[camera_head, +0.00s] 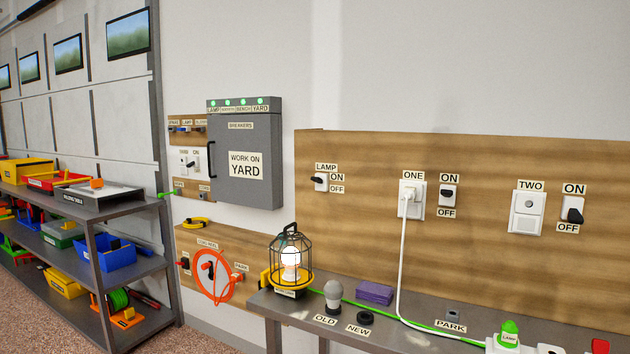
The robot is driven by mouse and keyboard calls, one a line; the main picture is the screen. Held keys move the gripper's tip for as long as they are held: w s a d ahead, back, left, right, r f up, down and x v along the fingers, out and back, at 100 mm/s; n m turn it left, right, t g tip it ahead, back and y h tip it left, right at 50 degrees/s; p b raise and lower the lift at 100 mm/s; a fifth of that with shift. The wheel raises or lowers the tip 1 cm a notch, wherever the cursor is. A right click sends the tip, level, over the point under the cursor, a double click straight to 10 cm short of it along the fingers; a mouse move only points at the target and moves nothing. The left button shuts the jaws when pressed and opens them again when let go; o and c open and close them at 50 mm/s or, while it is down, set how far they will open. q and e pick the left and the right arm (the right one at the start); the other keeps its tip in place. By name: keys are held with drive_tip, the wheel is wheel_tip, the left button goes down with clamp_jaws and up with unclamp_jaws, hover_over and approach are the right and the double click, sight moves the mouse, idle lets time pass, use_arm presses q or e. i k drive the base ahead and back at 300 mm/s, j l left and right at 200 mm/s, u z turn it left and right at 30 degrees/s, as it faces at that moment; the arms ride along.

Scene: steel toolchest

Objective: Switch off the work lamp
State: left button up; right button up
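The caged work lamp (291,262) stands at the left end of the grey bench, and its bulb glows. A green cord runs from it along the bench towards a green plug (509,330) labelled LAMP on a white power strip (495,345). A wall switch (321,182) labelled LAMP has ON and OFF marks; I cannot tell its lever position. Socket ONE (412,199) holds a white plug whose cord drops towards the strip. Its switch (448,195) and socket TWO's switch (572,209) have black levers. Neither gripper shows.
A bulb (333,295) by OLD, a dark round piece (364,317) by NEW and a purple box (374,293) sit on the bench. A grey breaker box (246,155) with several green lights hangs left. Shelves (110,205) with bins stand far left.

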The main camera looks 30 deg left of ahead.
sight(318, 180)
drive_tip(key=u, duration=1.7)
drive_tip(key=i+j, duration=0.15)
drive_tip(key=i, duration=0.55)
drive_tip(key=i+j, duration=0.15)
drive_tip(key=i, duration=0.55)
